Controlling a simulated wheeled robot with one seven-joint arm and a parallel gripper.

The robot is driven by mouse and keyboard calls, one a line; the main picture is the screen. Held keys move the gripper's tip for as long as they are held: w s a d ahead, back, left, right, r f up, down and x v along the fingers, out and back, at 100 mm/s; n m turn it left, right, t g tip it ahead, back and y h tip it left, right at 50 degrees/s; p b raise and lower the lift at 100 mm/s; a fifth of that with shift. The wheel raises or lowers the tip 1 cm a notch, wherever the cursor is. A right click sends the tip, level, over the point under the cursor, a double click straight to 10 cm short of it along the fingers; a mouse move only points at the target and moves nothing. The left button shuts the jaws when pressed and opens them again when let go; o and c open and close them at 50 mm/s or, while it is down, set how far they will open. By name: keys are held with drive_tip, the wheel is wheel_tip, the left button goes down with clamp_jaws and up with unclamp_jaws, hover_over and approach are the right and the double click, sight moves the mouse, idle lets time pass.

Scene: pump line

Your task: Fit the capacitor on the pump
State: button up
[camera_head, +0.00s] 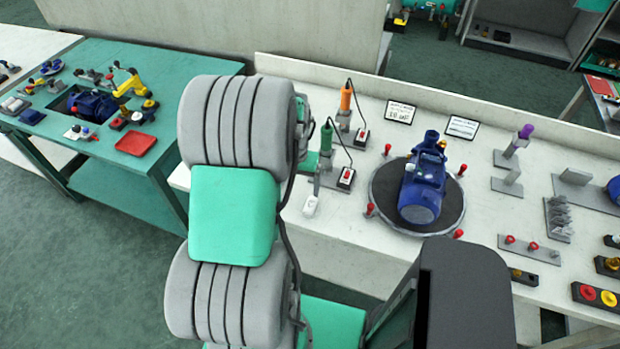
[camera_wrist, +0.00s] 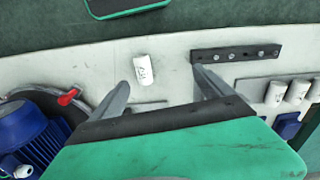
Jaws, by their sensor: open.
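A white cylinder with dark print, which looks like the capacitor (camera_wrist: 145,70), lies on the pale bench. It also shows in the head view (camera_head: 311,206), left of the pump. My gripper (camera_wrist: 161,76) is open and empty above the bench. In the wrist view the cylinder shows in line with the gap, nearer the left finger and beyond the fingertips. The blue pump (camera_head: 421,192) sits on a dark round turntable (camera_head: 384,190); part of it shows at the wrist view's left edge (camera_wrist: 22,142). My arm hides most of the gripper in the head view.
Red-knobbed pegs (camera_head: 370,209) surround the turntable. Orange (camera_head: 345,98) and green (camera_head: 326,137) corded tools stand left of it. A green table (camera_head: 180,60) is farther left.

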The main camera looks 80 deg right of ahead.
sight(310, 204)
drive_tip(key=shift+m, duration=0.6)
drive_tip(key=s, duration=0.2)
drive_tip(key=s+f, duration=0.1)
drive_tip(key=shift+s+d+f, duration=0.1)
drive_tip(key=shift+s+d, duration=0.25)
drive_tip(key=shift+s, duration=0.05)
drive_tip(key=shift+f+b, duration=1.8)
drive_tip(key=shift+f, duration=0.65)
drive_tip(key=shift+f, duration=0.1)
drive_tip(key=shift+f+b, duration=0.7)
drive_tip(key=shift+f, duration=0.2)
clamp_jaws()
drive_tip(key=shift+r+p, duration=1.8)
drive_tip(key=shift+r, duration=0.75)
